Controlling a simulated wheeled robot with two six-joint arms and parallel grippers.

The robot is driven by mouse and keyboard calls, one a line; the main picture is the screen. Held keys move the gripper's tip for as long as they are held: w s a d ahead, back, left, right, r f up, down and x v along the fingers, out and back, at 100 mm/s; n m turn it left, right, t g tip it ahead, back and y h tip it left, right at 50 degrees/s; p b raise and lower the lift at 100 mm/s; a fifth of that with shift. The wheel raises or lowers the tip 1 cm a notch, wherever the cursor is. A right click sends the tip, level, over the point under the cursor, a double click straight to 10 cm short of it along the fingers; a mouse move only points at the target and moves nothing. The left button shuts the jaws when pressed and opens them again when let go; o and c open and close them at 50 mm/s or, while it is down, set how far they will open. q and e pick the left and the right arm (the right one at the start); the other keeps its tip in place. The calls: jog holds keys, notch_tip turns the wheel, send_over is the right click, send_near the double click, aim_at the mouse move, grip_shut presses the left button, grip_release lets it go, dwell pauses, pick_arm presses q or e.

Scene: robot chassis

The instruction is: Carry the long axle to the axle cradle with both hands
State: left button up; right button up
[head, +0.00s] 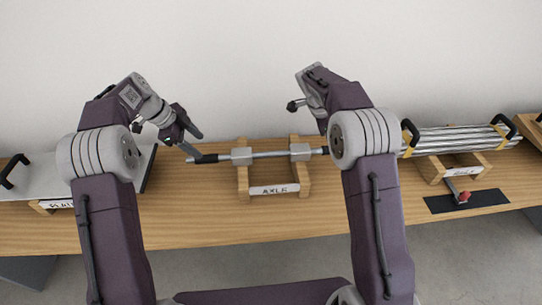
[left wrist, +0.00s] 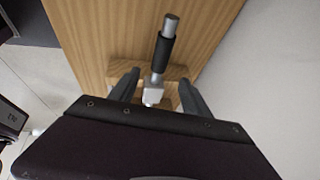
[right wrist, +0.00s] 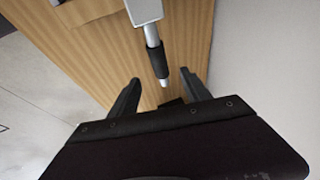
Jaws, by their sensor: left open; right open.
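The long axle (head: 270,154) is a silver rod with black grips and two grey blocks along it. It lies level across a wooden stand labelled AXLE (head: 243,180) on the bench. My left gripper (head: 194,137) is open and empty, above the axle's left end. In the left wrist view the axle's black grip (left wrist: 163,52) shows beyond and between the open fingers (left wrist: 158,84). My right gripper (right wrist: 160,84) is open and empty, with the other black grip (right wrist: 160,62) ahead between its fingers. In the head view my right arm hides that end and the right fingers.
A wooden bench (head: 220,228) runs along a bare wall. A grey panel with black handles (head: 105,178) lies at left. A bundle of silver rods (head: 450,138) rests on a stand at right, near a dark plate with a red knob (head: 463,197). The bench front is clear.

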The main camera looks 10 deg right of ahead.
aim_at(211, 156)
pick_arm(q)
jog(key=shift+s, duration=0.1)
pick_arm(e)
jog(key=shift+s, duration=0.1)
pick_arm(q)
jog(key=x, duration=0.9)
pick_arm(e)
jog(key=x, duration=0.9)
pick_arm(q)
grip_shut()
pick_arm(e)
grip_shut()
